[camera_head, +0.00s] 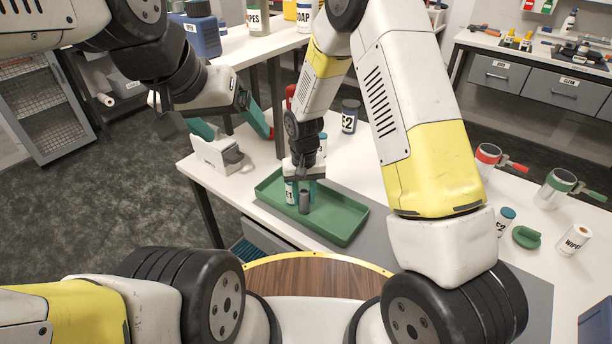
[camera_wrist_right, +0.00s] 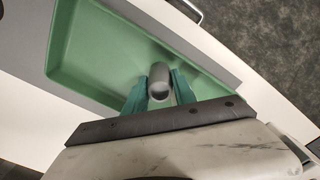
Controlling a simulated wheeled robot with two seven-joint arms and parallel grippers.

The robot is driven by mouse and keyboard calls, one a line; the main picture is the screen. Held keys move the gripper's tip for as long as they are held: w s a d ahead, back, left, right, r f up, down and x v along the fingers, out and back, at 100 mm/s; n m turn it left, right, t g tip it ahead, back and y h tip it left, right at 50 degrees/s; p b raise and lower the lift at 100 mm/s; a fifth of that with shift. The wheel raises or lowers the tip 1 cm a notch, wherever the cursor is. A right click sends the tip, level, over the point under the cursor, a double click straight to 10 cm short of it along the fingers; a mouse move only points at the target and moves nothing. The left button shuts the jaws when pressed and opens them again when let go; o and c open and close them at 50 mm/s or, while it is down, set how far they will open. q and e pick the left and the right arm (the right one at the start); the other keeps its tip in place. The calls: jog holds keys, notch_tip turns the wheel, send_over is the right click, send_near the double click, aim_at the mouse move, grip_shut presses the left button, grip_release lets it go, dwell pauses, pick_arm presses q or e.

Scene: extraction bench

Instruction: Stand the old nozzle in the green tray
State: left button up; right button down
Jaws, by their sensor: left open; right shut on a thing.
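The old nozzle (camera_head: 304,203) is a short grey hollow cylinder. It is upright over the left part of the green tray (camera_head: 343,222). My right gripper (camera_head: 304,188) points down and is shut on it. The right wrist view shows the nozzle (camera_wrist_right: 159,82) between the two green fingers (camera_wrist_right: 158,92), with the green tray (camera_wrist_right: 95,45) below. I cannot tell if the nozzle's lower end touches the tray floor. My left gripper (camera_head: 232,122) is open and empty, left of the tray, near a white device on the bench.
The white device (camera_head: 216,155) stands at the bench's left corner. A dark E2 jar (camera_head: 349,116) stands behind the tray. Another E2 jar (camera_head: 505,220) and a green object (camera_head: 526,237) are at right.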

jog(key=shift+f, duration=0.1)
jog(key=c, duration=1)
grip_release()
jog(key=shift+c, duration=0.2)
jog(key=s+d+r+t+y, duration=0.1)
jog(key=d+r, duration=0.2)
jog(key=r, duration=0.8)
jog(key=s+d+r, duration=0.1)
jog(key=d+r, duration=0.1)
jog(key=r, duration=0.8)
jog(key=s+d+r+t, duration=0.2)
jog(key=s+d+r, duration=0.4)
jog(key=s, duration=0.2)
jog(key=s+d+r+m+t+y, duration=0.1)
jog(key=s+d+r+t, duration=0.2)
jog(key=s+d+r, duration=0.3)
jog(key=s+r, duration=0.1)
jog(key=s, duration=0.2)
jog(key=shift+d+m, duration=0.3)
jog(key=shift+r, duration=0.1)
